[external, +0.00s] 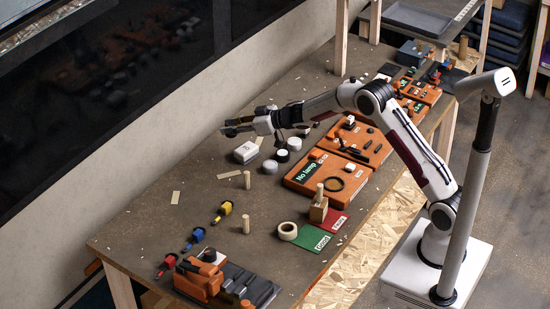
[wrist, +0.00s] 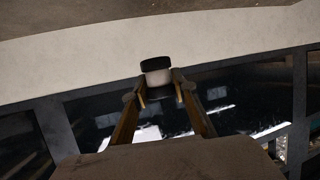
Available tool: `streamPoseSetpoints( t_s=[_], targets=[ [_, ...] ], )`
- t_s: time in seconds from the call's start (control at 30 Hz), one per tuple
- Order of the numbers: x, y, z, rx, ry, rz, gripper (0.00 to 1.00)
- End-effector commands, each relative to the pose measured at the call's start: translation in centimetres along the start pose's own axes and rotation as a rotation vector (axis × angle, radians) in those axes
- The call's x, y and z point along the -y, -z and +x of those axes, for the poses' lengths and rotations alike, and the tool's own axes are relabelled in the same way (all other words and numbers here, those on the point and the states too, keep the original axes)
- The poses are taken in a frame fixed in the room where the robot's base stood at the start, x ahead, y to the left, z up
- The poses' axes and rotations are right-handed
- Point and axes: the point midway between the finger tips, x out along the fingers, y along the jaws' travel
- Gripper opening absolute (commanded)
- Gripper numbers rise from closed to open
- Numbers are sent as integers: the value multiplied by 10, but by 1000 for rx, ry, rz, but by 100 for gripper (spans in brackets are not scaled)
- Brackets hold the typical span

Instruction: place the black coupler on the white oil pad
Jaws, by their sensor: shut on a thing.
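My gripper (external: 238,128) is held level above the far left part of the table, pointing left. It is shut on a small dark piece (external: 230,132), which looks like the black coupler. In the wrist view, the black coupler (wrist: 156,64) sits between the fingertips of my gripper (wrist: 160,88), with a black band and a pale face. I cannot tell for certain which is the oil pad.
Black-and-white round pieces (external: 282,156) stand right of the white pad. Orange trays (external: 325,178) line the table's right side. The table's left middle is mostly clear.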

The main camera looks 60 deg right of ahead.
Motion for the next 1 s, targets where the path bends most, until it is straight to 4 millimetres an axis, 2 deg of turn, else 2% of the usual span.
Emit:
streamPoseSetpoints(
  t_s=[0.03, 0.1, 0.3, 0.83, 1.0],
  targets=[
    [-17, 0, -6, 0, -25, 10, 12],
    [-34, 0, -12, 1, -55, 22, 12],
    [-67, -2, -25, 10, -119, 52, 12],
    [-70, -8, -24, 28, -139, 58, 12],
    [-70, -21, -20, 31, -139, 60, 12]
  ],
)
